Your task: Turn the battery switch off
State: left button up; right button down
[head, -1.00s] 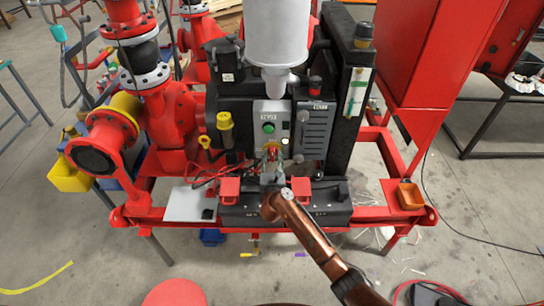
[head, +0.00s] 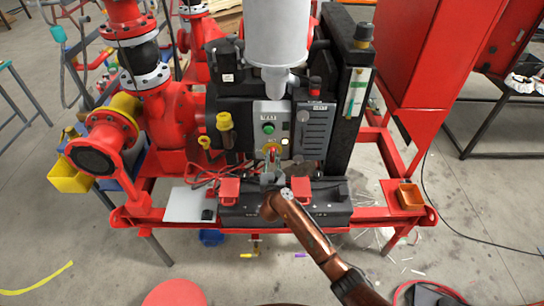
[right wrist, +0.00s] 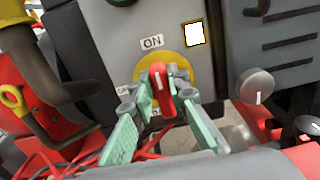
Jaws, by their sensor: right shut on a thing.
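The battery switch has a red handle (right wrist: 159,78) with a white mark, on a round yellow plate (right wrist: 180,66). The handle stands roughly upright in the right wrist view, its top towards the ON label (right wrist: 152,42). A partly hidden label (right wrist: 123,89) sits at the plate's left. In the head view, the yellow plate (head: 271,149) is on the grey panel below a green button. My right gripper (right wrist: 160,98) is shut on the red handle, with a pale green finger on each side; it also shows in the head view (head: 270,172). My left gripper is not in view.
Red cables (head: 205,178) lie at left. A black battery box (head: 285,210) is below.

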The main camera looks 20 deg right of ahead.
jog(key=shift+a+r+n+p, duration=0.1)
jog(key=shift+n+p, duration=0.3)
jog(key=shift+p, duration=0.25)
jog(key=shift+w+a+f+n+p, duration=0.1)
jog(key=shift+a+f+n+p, duration=0.25)
jog(key=shift+n+p, duration=2.05)
jog(key=shift+w+a+f+n+p, duration=0.15)
jog(key=shift+f+n+p, duration=0.25)
jog(key=shift+n+p, duration=2)
jog(key=shift+s+a+f+n+p, duration=0.1)
jog(key=shift+a+f+n+p, duration=0.6)
jog(key=shift+n, duration=3.1)
jog(key=shift+d+r+p, duration=0.3)
jog(key=shift+d, duration=0.05)
jog(key=c, duration=1.8)
grip_release()
jog(key=shift+r, duration=0.1)
jog(key=shift+c, duration=0.2)
jog(key=shift+w+d, duration=0.1)
